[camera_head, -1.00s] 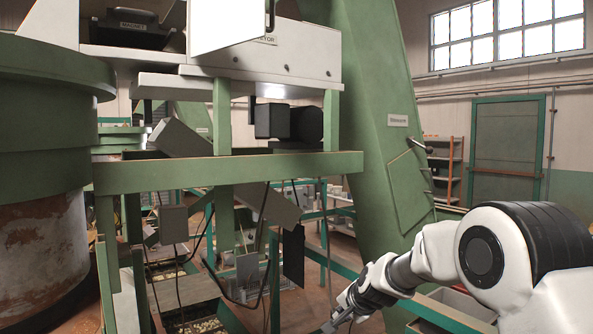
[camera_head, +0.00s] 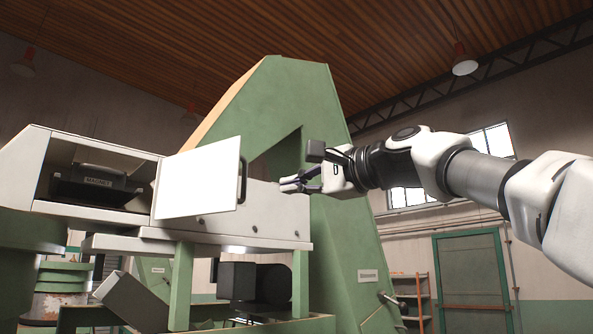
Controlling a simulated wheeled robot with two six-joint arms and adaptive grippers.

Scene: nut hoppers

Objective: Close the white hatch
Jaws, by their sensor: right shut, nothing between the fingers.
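The white hatch (camera_head: 198,179) is a flat white door with a dark handle (camera_head: 243,180) at its right edge. It stands swung open to the right of the white housing's opening (camera_head: 95,186), hinged at that opening's right side. Inside the opening is a dark unit labelled MAGNET. My right gripper (camera_head: 288,185) is shut and empty, pointing left, to the right of the hatch's handle. In the picture a gap shows between its fingertips and the handle. My left gripper is not in view.
A tall green sloped machine frame (camera_head: 340,240) rises behind the housing and my right gripper. The white housing (camera_head: 275,215) continues right of the hatch. Below are green posts and a dark motor (camera_head: 255,282). A green door (camera_head: 473,275) and shelves stand far right.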

